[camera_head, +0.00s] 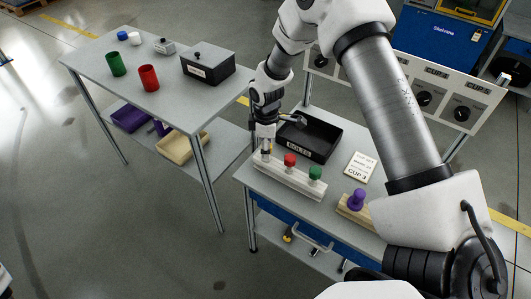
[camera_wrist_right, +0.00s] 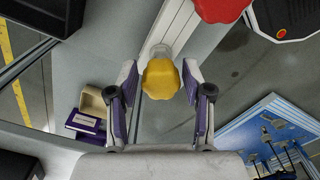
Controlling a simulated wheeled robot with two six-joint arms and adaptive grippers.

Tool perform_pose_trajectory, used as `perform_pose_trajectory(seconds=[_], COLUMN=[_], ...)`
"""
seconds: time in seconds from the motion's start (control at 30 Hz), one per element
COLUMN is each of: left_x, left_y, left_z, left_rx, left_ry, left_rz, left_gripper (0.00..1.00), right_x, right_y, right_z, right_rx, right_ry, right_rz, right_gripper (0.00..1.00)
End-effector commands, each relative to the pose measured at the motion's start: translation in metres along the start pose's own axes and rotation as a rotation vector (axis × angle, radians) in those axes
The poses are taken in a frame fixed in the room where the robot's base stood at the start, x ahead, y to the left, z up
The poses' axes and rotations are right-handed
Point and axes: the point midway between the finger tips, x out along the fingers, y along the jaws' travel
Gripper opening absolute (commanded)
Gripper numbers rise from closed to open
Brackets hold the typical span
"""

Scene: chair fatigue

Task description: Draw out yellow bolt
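The yellow bolt (camera_wrist_right: 160,79) shows in the right wrist view as a lobed yellow head at the left end of a pale bolt rack (camera_wrist_right: 186,30). My right gripper (camera_wrist_right: 160,85) is open, with one purple-padded finger on each side of the yellow head and a gap on both sides. In the head view my right gripper (camera_head: 266,145) points down over the left end of the bolt rack (camera_head: 288,180), and mostly hides the yellow bolt there. A red bolt (camera_head: 290,160) and a green bolt (camera_head: 315,173) stand in the same rack. My left gripper is not in view.
A black bin marked BOLTS (camera_head: 316,155) lies just behind the rack. A card (camera_head: 359,166) and a purple knob on a wooden block (camera_head: 357,199) are to the right. A second table with red (camera_head: 149,78) and green (camera_head: 116,64) cups stands left.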

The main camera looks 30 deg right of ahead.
Motion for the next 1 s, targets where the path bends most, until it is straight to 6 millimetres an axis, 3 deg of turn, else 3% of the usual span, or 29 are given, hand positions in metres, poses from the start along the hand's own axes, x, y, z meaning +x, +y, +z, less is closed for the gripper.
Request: perform_pose_trajectory(seconds=[0.03, 0.1, 0.37, 1.0], left_x=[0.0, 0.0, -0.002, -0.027], left_y=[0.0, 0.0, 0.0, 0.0], left_z=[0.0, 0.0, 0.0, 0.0], left_rx=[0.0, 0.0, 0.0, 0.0], left_ry=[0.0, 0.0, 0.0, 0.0], left_rz=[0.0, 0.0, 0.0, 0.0], left_gripper=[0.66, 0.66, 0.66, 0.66], right_x=[0.0, 0.0, -0.003, -0.03], right_y=[0.0, 0.0, 0.0, 0.0], right_z=[0.0, 0.0, 0.0, 0.0], right_rx=[0.0, 0.0, 0.0, 0.0], right_ry=[0.0, 0.0, 0.0, 0.001], right_rz=[0.0, 0.0, 0.0, 0.001], right_gripper=[0.23, 0.05, 0.05, 0.05])
